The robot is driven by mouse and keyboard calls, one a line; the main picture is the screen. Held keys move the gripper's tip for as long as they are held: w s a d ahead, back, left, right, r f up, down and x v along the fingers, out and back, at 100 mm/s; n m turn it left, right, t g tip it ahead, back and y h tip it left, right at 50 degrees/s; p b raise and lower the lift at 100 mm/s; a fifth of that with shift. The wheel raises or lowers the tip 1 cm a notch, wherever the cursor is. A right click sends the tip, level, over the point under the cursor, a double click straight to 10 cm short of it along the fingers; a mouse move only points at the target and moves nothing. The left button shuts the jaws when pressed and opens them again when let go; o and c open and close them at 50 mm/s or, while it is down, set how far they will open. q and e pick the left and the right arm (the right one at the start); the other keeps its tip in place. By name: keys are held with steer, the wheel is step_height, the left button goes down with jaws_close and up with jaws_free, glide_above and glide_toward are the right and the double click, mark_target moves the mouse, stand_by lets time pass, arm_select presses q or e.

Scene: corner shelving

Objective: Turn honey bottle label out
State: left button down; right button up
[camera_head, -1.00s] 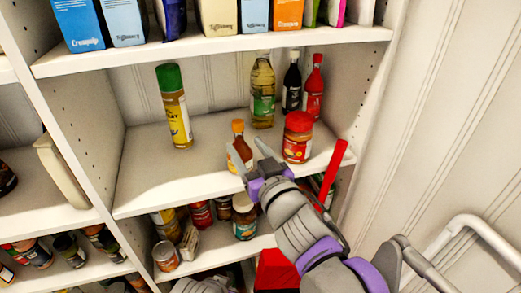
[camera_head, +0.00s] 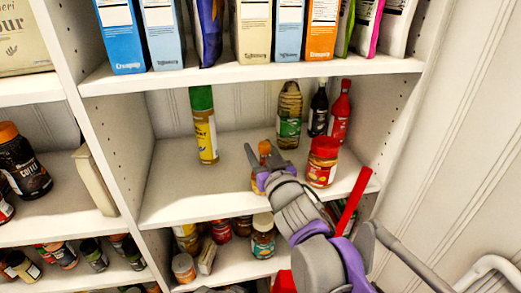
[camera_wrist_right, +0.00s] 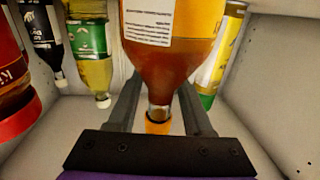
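The honey bottle (camera_head: 257,184), amber with an orange cap, stands upright on the middle shelf and is partly hidden behind my right gripper (camera_head: 265,162). In the right wrist view, where the scene appears upside down, the honey bottle (camera_wrist_right: 170,62) fills the centre. A white text label faces that camera, with a yellow label edge to its right. The fingers of my right gripper (camera_wrist_right: 158,108) are apart on both sides of the bottle's neck, with visible gaps. My left gripper is not seen.
A red-lidded jar (camera_head: 322,162) stands close right of the honey. An oil bottle (camera_head: 289,115), a dark bottle (camera_head: 318,108) and a red bottle (camera_head: 340,112) stand behind. A green-capped yellow bottle (camera_head: 204,125) is at left. The shelf's left front (camera_head: 185,200) is clear.

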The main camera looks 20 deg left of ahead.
jaws_close()
stand_by(1.2)
